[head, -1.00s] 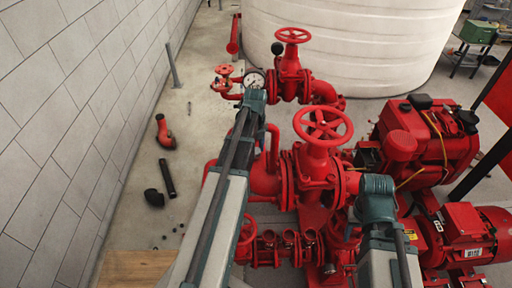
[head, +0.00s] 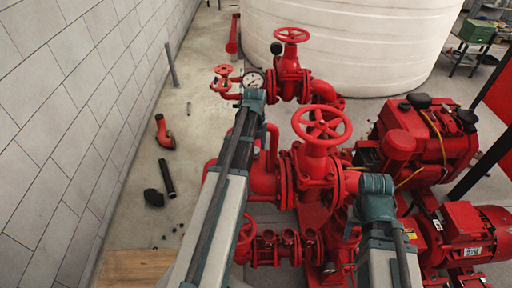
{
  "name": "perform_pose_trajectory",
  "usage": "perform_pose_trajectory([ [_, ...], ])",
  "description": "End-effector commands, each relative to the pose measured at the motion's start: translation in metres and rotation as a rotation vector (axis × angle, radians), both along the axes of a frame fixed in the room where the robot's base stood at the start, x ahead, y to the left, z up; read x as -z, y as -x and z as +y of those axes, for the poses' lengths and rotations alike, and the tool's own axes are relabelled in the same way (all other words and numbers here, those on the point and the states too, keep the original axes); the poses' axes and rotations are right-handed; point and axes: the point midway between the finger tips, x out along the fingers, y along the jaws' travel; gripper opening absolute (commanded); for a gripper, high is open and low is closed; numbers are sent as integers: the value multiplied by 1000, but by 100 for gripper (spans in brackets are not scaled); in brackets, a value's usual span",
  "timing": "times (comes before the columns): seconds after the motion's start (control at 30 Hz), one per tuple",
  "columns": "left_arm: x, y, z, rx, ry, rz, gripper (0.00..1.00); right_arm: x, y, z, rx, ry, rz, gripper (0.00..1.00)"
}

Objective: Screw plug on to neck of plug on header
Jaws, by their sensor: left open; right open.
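A low red pipe header (head: 268,246) with several small upright fittings runs below the large red valve (head: 318,165). The plug and its neck are too small or too hidden for me to tell apart. My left arm's teal joint (head: 254,98) is in front of the pipework by the pressure gauge. My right arm's teal joint (head: 376,186) is right of the large valve. The fingers of both grippers are hidden behind my arms or the pipework, so I see no contact with the header.
A red elbow (head: 164,133), a black pipe (head: 167,178), a black elbow (head: 153,198) and several small pieces lie on the floor at left. A wooden board (head: 135,268) is at bottom left. A red engine (head: 430,140) and motor (head: 470,238) stand at right.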

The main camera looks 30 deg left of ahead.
Motion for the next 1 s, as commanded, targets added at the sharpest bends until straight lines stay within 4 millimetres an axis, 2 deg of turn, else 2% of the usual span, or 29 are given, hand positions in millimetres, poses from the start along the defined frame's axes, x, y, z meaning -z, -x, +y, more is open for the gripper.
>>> perform_pose_trajectory([
  [0.2,0,0,0,-207,0,0,70,0,0,0,0,0,0,50],
  [0.47,0,0,0,-279,-2,-1,70,0,0,0,0,0,0,50],
  [0.73,0,0,0,-578,-1,0,70,0,0,0,0,0,0,50],
  [1.0,0,0,0,-650,-2,0,70,0,0,0,0,0,0,50],
])
